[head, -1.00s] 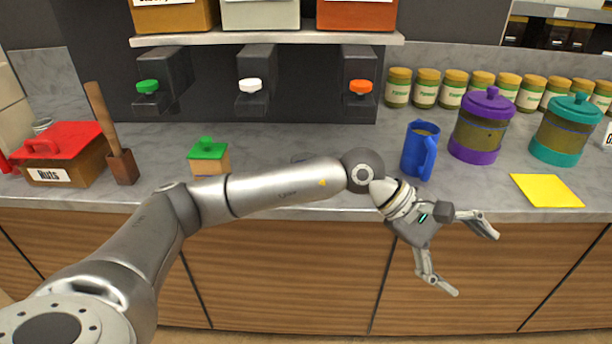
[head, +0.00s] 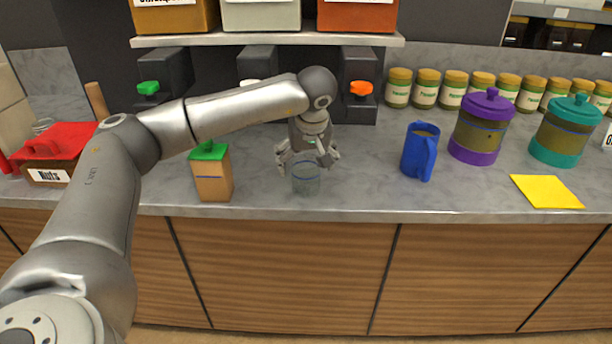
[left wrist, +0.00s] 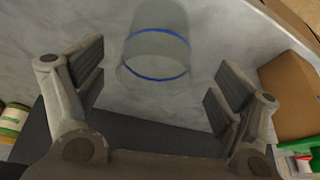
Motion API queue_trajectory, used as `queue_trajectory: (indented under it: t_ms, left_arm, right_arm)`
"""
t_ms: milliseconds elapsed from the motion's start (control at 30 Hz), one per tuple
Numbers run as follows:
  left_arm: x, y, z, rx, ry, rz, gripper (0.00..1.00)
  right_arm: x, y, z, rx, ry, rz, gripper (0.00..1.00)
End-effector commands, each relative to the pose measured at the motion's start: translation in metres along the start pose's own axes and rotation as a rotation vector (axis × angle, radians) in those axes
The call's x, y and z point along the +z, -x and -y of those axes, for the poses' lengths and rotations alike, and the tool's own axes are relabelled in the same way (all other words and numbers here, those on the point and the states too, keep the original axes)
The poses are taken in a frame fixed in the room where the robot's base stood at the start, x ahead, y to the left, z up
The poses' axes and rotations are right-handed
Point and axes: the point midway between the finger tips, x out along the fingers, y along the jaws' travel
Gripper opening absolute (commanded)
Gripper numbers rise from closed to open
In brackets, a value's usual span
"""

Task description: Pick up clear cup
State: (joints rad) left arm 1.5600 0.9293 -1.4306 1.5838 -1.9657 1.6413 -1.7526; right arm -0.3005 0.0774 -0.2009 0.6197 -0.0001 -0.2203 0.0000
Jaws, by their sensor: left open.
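The clear cup (head: 306,180) stands upright on the grey counter, near its front edge. In the left wrist view the cup (left wrist: 157,48) is see-through with a blue line around it. My left gripper (head: 307,165) is open over the cup, its fingers to either side of the cup's upper part. In the left wrist view the two fingers (left wrist: 157,88) are wide apart, with the cup centred just beyond them; I cannot tell whether either touches it. My right gripper is not in view.
A carton with a green lid (head: 212,175) stands close left of the cup. A blue mug (head: 419,152) stands to the right, with clear counter (head: 365,190) between. Dispensers with coloured knobs (head: 361,88) hang behind the gripper.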

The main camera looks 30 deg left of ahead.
Motion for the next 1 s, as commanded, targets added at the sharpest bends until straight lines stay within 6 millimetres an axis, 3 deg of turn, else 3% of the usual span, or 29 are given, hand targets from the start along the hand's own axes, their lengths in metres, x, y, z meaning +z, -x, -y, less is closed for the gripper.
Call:
queue_trajectory:
  t_ms: [167,433,767,1000]
  left_arm:
    - [-0.002,-0.012,-0.001,0.0,0.0,0.0,0.88]
    - [-0.006,-0.051,-0.003,0.0,0.001,0.001,0.88]
    - [-0.006,-0.059,-0.004,0.003,0.0,0.0,0.88]
    - [-0.006,-0.059,-0.004,0.003,0.0,0.0,0.57]
  right_arm:
    - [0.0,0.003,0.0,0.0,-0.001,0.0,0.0]
    - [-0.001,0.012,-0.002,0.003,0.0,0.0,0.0]
    - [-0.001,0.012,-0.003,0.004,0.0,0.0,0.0]
    - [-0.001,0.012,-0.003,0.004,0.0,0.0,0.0]
